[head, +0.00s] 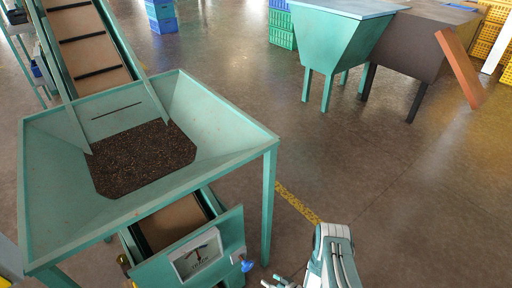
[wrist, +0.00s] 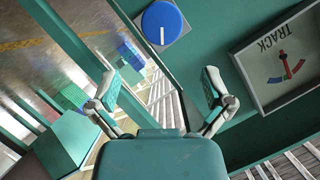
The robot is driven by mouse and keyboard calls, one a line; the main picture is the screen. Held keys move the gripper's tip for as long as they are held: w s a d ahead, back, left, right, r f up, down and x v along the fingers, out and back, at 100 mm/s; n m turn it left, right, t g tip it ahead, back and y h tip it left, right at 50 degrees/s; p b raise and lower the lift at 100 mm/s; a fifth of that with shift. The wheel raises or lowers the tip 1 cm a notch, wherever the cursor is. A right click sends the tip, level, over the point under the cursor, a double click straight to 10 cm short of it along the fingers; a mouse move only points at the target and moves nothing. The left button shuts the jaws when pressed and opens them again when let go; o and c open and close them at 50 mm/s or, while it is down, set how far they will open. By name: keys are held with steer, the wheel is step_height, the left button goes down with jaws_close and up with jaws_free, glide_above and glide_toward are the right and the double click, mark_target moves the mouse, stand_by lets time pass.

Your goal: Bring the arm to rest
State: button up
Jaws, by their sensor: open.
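My gripper (wrist: 160,88) is open and empty in the wrist view, its two fingers spread wide apart. A blue round knob (wrist: 162,24) with a white line is on the green machine panel just beyond the fingertips, not held. In the head view the same blue knob (head: 246,265) is on the right side of the panel under the hopper. My arm (head: 334,258) shows at the bottom edge, to the right of the knob. The gripper's fingers (head: 282,282) are partly cut off there.
A TRACK gauge (wrist: 285,62) is right of the knob. The green hopper (head: 235,131) holds dark grains and stands on legs (head: 269,205) close to my arm. A green bin (head: 335,40) and a dark bin (head: 412,48) stand farther back. The floor (head: 400,200) to the right is clear.

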steer(key=w+d+r+n+h, duration=0.1)
steer(key=w+d+r+h, duration=0.2)
steer(key=w+r, duration=0.55)
steer(key=w+d+r+n+h, duration=0.15)
steer(key=w+d+r, duration=0.25)
steer(key=w+r, duration=0.45)
steer(key=w+d+r+m+h, duration=0.1)
steer(key=d+r+h, duration=0.15)
steer(key=r, duration=0.95)
steer(key=d+r+m+h, duration=0.1)
steer(key=r+h, duration=0.2)
steer(key=r, duration=0.9)
steer(key=s+r+m+g+h, duration=0.2)
steer(key=s+r, duration=1)
steer(key=r, duration=0.6)
steer(key=s+a+r+g, duration=0.1)
steer(key=s+a+r, duration=0.1)
steer(key=s, duration=1)
steer(key=s+a+r+g+y, duration=0.1)
steer(key=s+r, duration=0.3)
steer(key=s, duration=0.8)
steer(key=shift+a+y, duration=0.3)
steer(key=shift+a, duration=0.4)
steer(key=shift+m, duration=0.25)
